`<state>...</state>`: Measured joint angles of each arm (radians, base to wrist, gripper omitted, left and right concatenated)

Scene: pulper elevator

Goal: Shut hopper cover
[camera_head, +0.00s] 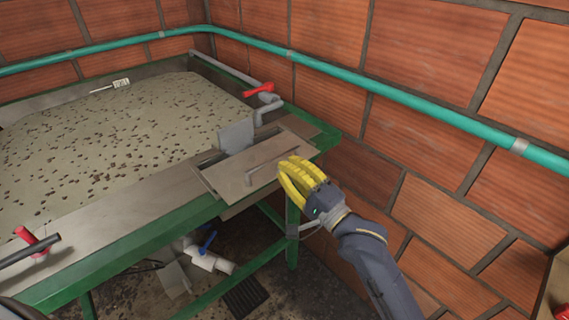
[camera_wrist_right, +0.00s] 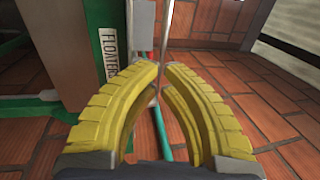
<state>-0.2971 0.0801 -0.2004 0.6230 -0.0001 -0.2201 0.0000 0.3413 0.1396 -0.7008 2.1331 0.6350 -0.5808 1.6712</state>
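The hopper cover (camera_head: 240,178) appears to be the flat grey-brown metal panel at the tank's near right corner. It has a thin bar handle (camera_head: 262,165) and looks to lie almost flat, slightly tilted; I cannot tell if it sits fully down. My right gripper (camera_head: 288,172) is at the handle's right end. Its yellow fingers curve together, and in the right wrist view their tips (camera_wrist_right: 164,66) almost meet. No handle shows held between them, and contact with the cover is unclear. My left gripper is not identifiable in view.
The green-framed tank (camera_head: 130,228) holds murky water with dark floating bits. An upright grey plate (camera_head: 236,136) and red-handled valve (camera_head: 262,89) stand behind the cover. A teal pipe (camera_head: 420,110) runs along the brick wall.

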